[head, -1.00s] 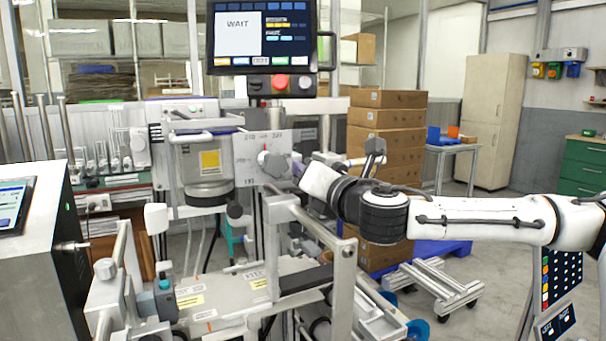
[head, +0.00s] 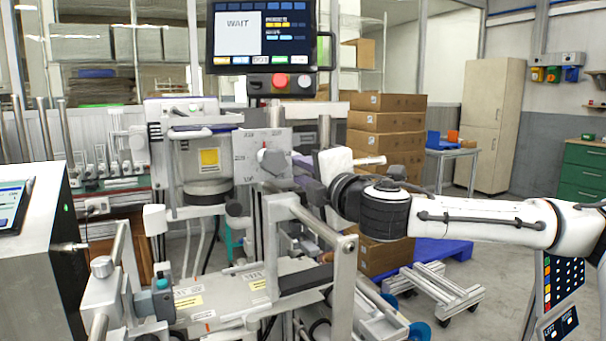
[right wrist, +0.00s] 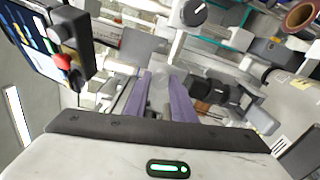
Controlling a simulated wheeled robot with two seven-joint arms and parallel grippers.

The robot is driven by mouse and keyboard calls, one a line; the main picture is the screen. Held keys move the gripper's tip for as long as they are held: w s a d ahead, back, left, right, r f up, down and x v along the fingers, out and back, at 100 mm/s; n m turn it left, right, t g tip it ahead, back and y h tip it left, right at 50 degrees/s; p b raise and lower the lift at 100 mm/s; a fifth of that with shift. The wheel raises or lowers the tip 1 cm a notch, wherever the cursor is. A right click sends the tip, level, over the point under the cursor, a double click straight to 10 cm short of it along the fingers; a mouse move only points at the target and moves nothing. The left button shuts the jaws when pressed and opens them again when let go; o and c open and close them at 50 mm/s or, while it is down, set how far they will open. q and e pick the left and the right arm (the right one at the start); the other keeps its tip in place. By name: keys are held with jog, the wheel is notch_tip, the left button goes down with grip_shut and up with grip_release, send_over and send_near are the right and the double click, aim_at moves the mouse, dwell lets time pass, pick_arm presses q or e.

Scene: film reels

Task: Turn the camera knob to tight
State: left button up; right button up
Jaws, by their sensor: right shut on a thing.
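My right gripper (head: 291,165) reaches in from the right and is shut on the knob. In the right wrist view, its two purple fingers (right wrist: 161,94) stand on either side of the pale knob (right wrist: 160,77). The fingers and arm partly hide the knob, and I cannot read its pointer clearly. The camera unit (head: 207,165), with a yellow label, hangs left of the plate. My left gripper is not in view.
A screen (head: 262,36) reading WAIT, with a red button (head: 280,80) below, stands above the knob. A metal frame (head: 318,228) stands just below my right gripper. Stacked cardboard boxes (head: 388,130) are behind.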

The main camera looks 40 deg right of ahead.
jog(key=shift+m, duration=0.6)
jog(key=o, duration=1.1)
jog(key=shift+c, duration=0.2)
jog(key=shift+s, duration=0.1)
